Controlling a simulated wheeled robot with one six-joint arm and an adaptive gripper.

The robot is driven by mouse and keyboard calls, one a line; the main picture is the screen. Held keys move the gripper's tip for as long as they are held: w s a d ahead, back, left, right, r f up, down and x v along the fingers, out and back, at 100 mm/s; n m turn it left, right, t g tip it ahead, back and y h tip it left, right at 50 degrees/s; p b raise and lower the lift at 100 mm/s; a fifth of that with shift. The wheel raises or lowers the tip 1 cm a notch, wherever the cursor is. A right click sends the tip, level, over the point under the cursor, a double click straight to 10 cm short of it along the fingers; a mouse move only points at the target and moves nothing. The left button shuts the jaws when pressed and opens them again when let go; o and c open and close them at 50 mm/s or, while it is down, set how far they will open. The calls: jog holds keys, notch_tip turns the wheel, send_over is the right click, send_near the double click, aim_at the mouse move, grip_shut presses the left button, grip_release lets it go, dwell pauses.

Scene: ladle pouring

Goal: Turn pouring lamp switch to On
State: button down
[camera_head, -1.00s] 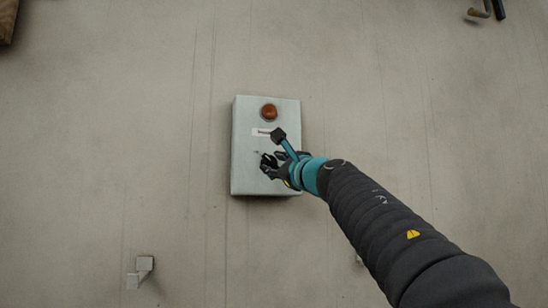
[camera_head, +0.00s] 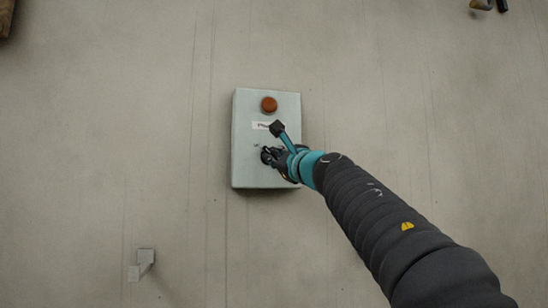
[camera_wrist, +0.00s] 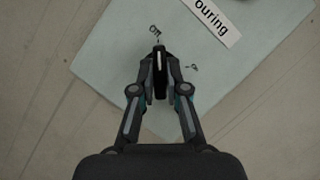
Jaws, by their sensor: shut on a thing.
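The pouring lamp switch is a dark knob (camera_wrist: 160,62) with a pale line on it, on a pale grey-green control box (camera_head: 246,150) on the wall. My gripper (camera_wrist: 160,80) is shut on the knob, one finger on each side, in the wrist view. In the head view my gripper (camera_head: 270,155) covers the lower middle of the box and hides most of the knob. The knob's pale line points up in the wrist view, towards a small mark that seems to read "Off". Another small mark (camera_wrist: 191,68) lies right of the knob. An orange-red lamp (camera_head: 269,104) sits above, looking unlit.
A white label (camera_wrist: 212,22) ending in "ouring" is on the box above the knob. A small grey bracket (camera_head: 144,262) sticks out of the wall at lower left. The wall around the box is bare.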

jog(key=shift+a+m+t+h+b, duration=0.15)
jog(key=shift+m+t+h, duration=0.5)
jog(key=shift+m, duration=1.2)
jog(key=shift+m+t+h+b, duration=0.2)
jog(key=shift+m+t+h, duration=0.45)
jog(key=shift+m, duration=1.25)
jog(key=shift+a+m+t+h+b, duration=0.15)
jog(key=shift+m+t+h, duration=0.45)
jog(key=shift+m, duration=1.25)
jog(key=shift+d+m+h, duration=0.1)
jog(key=shift+m+h, duration=0.4)
jog(key=shift+h, duration=0.1)
jog(key=shift+s+a+r+m+g+h+p, duration=0.1)
jog(key=shift+m+h+p, duration=0.15)
jog(key=shift+m+h, duration=1.35)
jog(key=shift+a+f+m+g+h+p, duration=0.15)
jog(key=shift+m+h, duration=0.3)
jog(key=shift+m, duration=2.15)
jog(key=shift+s+d+r+m+g+h+p, duration=0.25)
jog(key=shift+m+h, duration=0.8)
jog(key=shift+m, duration=1.05)
jog(key=shift+w+a+f, duration=0.1)
jog(key=shift+w+a, duration=0.1)
jog(key=c, duration=1.2)
grip_release()
jog(key=shift+f, duration=0.1)
